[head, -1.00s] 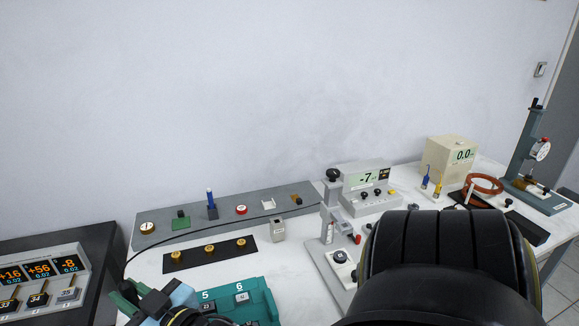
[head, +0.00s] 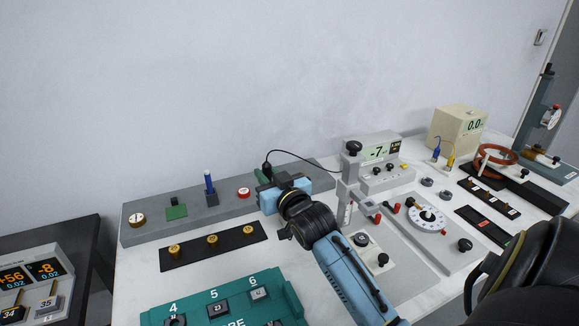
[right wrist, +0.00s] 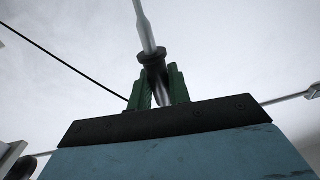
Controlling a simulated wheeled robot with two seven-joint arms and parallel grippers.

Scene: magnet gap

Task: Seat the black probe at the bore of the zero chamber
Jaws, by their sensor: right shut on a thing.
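My right gripper (head: 263,176), light blue with green fingers, is near the front edge of the grey back strip. It is shut on the black probe (head: 267,168), whose thin black cable arches right toward the grey meter (head: 376,152) reading -7. In the right wrist view the green fingers (right wrist: 160,90) close around the dark probe (right wrist: 153,62), and a pale rod shows beyond it. I cannot make out the zero chamber or its bore; my gripper covers the spot where a small grey open-topped block showed earlier. My left gripper is not in view.
A grey stand (head: 348,180) with a black knob is right of my gripper. A white dial (head: 426,218) lies farther right. A black plate with brass knobs (head: 212,240) and a teal tray (head: 200,303) are to the left and front.

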